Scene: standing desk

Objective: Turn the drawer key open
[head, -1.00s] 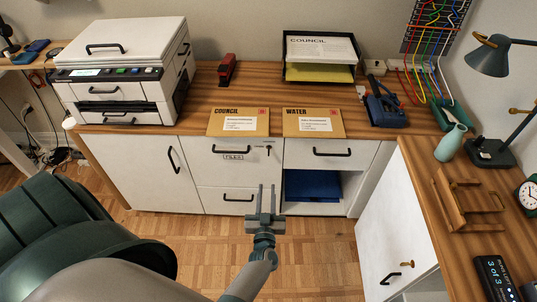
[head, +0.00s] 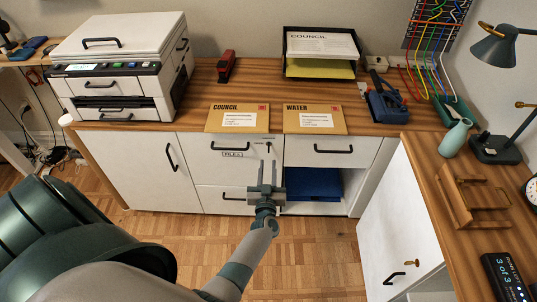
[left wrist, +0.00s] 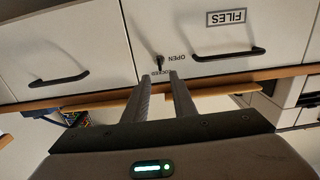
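The FILES drawer (head: 222,143) is a white drawer front with a black handle and a FILES label, and it looks closed. Its small dark key (head: 269,147) sits in the lock at the drawer's upper right. In the left wrist view, which is upside down, the key (left wrist: 160,63) shows between the words OPEN and LOCKED. My left gripper (head: 268,168) is open and empty, with its fingers pointing at the drawer just below the key. In the left wrist view its fingertips (left wrist: 159,77) lie close to the key, apparently not touching it. My right gripper is not in view.
COUNCIL (head: 238,118) and WATER (head: 315,119) envelopes lie at the desk's front edge above the drawers. An open shelf with a blue item (head: 314,184) is right of the lower drawer. A brass key (head: 411,263) is in the right cabinet door. The floor before the drawers is clear.

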